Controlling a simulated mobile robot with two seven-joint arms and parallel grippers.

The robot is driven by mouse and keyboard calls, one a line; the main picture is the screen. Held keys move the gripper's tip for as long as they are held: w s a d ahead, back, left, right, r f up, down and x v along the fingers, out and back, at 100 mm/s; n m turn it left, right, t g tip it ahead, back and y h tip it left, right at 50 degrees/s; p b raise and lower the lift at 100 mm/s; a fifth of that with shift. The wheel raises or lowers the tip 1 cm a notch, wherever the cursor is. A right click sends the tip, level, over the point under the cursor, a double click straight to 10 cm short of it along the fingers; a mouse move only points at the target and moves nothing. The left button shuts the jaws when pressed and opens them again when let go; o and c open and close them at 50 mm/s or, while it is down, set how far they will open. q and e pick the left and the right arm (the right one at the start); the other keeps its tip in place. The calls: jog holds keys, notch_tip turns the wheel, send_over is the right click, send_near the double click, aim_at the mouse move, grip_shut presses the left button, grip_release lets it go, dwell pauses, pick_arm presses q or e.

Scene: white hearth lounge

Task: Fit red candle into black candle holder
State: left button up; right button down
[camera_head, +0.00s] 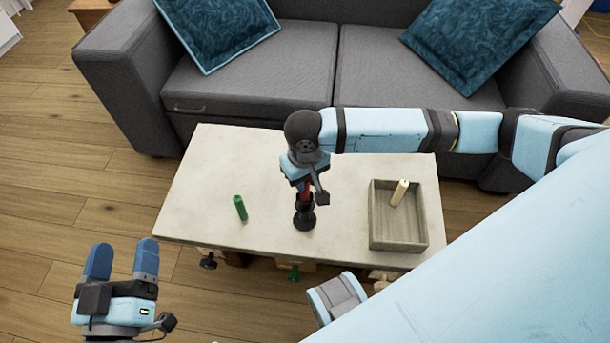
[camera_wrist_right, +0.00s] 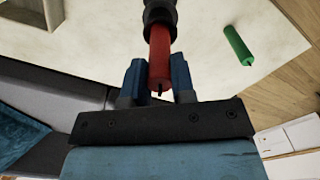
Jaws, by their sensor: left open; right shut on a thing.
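The black candle holder (camera_head: 304,217) stands upright near the middle of the table's front half. The red candle (camera_head: 306,190) is upright with its lower end at the top of the holder; it also shows in the right wrist view (camera_wrist_right: 159,55), its base meeting the black holder (camera_wrist_right: 158,14). My right gripper (camera_head: 306,180) is shut on the red candle from above. In the right wrist view its blue fingers (camera_wrist_right: 158,82) are on both sides of the candle. How deep the candle sits is hidden. My left gripper (camera_head: 122,260) is open and empty, left of the table's front edge.
A wooden tray (camera_head: 386,243) with a cream candle (camera_head: 399,192) is on the right. Several objects are partly visible below the table's front edge. A grey sofa (camera_head: 250,90) stands behind the table (camera_head: 205,170).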

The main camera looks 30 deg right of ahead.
pick_arm(q)
jog(key=shift+w+f, duration=0.1)
pick_arm(e)
jog(key=shift+f, duration=0.15)
jog(key=c, duration=1)
grip_release()
pick_arm(q)
jog(key=shift+a+f+y, duration=0.2)
jog(key=shift+f+y, duration=0.1)
jog(key=shift+f, duration=0.05)
pick_arm(e)
jog(key=shift+o, duration=0.2)
